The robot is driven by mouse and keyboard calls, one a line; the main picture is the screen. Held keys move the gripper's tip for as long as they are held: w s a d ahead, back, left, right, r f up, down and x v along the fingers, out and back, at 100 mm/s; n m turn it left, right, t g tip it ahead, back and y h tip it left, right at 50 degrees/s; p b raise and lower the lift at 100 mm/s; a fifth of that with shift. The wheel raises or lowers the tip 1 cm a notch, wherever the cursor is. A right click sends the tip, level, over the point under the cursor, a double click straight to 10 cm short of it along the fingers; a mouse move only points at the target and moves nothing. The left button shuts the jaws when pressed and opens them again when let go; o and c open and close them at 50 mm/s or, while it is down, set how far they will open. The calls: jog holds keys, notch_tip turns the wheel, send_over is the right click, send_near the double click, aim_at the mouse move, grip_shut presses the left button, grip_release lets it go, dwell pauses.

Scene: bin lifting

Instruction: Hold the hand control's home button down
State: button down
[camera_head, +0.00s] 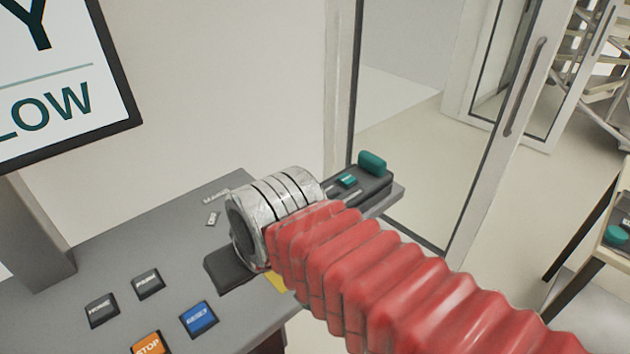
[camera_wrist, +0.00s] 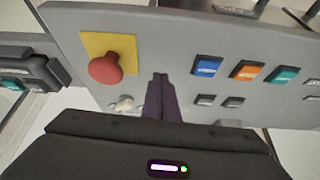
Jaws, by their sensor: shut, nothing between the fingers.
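A dark hand-control-like unit (camera_head: 372,186) with teal parts sits at the panel's far right end, partly behind my wrist. A dark unit with pale and teal buttons (camera_wrist: 28,74) shows at the left edge of the wrist view; its labels are unreadable. A black button marked HOME (camera_head: 102,310) is on the grey console, beside PARK (camera_head: 148,283). My gripper (camera_wrist: 160,78) is shut and empty, its dark fingers over the console between the red knob and the blue button. I cannot tell whether the tips touch. My arm hides the fingers in the head view.
The grey console (camera_head: 110,255) carries a blue RESET button (camera_head: 198,319), an orange STOP button (camera_head: 150,343) and a red mushroom knob (camera_wrist: 106,69) on a yellow plate. A sign (camera_head: 60,75) stands at the left. A glass door (camera_head: 500,110) is at the right.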

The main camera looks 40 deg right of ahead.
jog(key=w+d+r+m+y, duration=0.1)
jog(key=w+d+r+m, duration=0.2)
jog(key=w+d, duration=0.35)
notch_tip(320, 180, up, 8)
jog(key=f+m+t, duration=0.1)
jog(key=m+t, duration=0.3)
send_over(333, 192)
jog(key=shift+d+r, duration=0.1)
jog(key=shift+r, duration=0.15)
jog(key=shift+f, duration=0.1)
jog(key=shift+f, duration=4.3)
